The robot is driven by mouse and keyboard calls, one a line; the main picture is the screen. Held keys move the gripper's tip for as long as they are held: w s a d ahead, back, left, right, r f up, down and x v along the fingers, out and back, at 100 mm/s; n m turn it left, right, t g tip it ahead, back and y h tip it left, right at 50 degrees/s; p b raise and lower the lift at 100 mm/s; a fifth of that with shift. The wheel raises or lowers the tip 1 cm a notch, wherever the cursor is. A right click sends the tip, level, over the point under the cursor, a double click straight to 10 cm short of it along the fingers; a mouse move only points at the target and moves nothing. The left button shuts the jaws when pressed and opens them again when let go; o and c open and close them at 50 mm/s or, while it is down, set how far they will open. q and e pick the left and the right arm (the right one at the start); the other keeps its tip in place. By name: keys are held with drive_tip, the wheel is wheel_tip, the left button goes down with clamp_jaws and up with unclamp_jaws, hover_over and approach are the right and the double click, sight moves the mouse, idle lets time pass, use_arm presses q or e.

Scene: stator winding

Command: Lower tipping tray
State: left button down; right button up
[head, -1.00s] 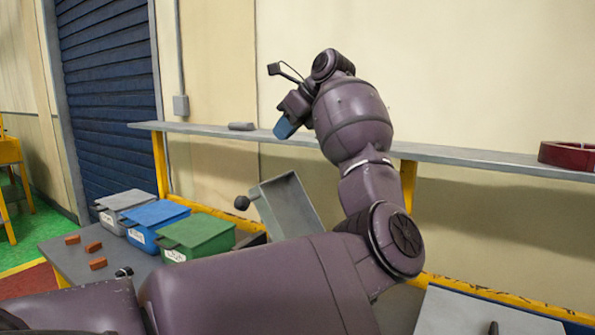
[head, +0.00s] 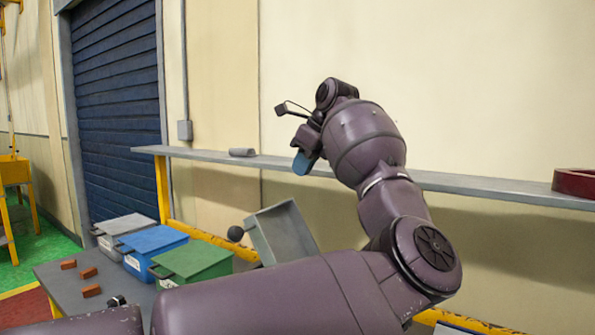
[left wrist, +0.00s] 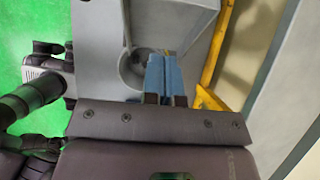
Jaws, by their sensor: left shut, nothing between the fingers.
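The grey tipping tray (head: 282,232) stands tilted up at the back of the table in the head view, with a dark round knob (head: 236,233) at its left. My left gripper (head: 302,163) is above the tray and a little to its right in the picture, near the shelf's height, apart from the tray. Its blue fingers are together with nothing between them, as the left wrist view shows (left wrist: 165,75). Part of the tray's lower side is hidden behind my left arm. My right gripper is not in view.
A grey lidded box (head: 124,224), a blue one (head: 152,241) and a green one (head: 192,261) stand left of the tray. Several orange-brown blocks (head: 89,272) lie on the table. A wall shelf (head: 460,184) runs behind, with a red ring-shaped object (head: 575,183) at right.

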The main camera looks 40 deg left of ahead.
use_arm(q)
approach(272, 207)
wheel_tip(272, 207, down, 4)
drive_tip(key=a+f, duration=0.1)
drive_tip(key=a+f+p, duration=0.1)
drive_tip(key=a, duration=0.1)
drive_tip(key=shift+s+a+f, duration=0.15)
drive_tip(key=shift+a+f, duration=0.05)
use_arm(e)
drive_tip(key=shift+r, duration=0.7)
use_arm(q)
drive_tip(key=shift+a, duration=0.15)
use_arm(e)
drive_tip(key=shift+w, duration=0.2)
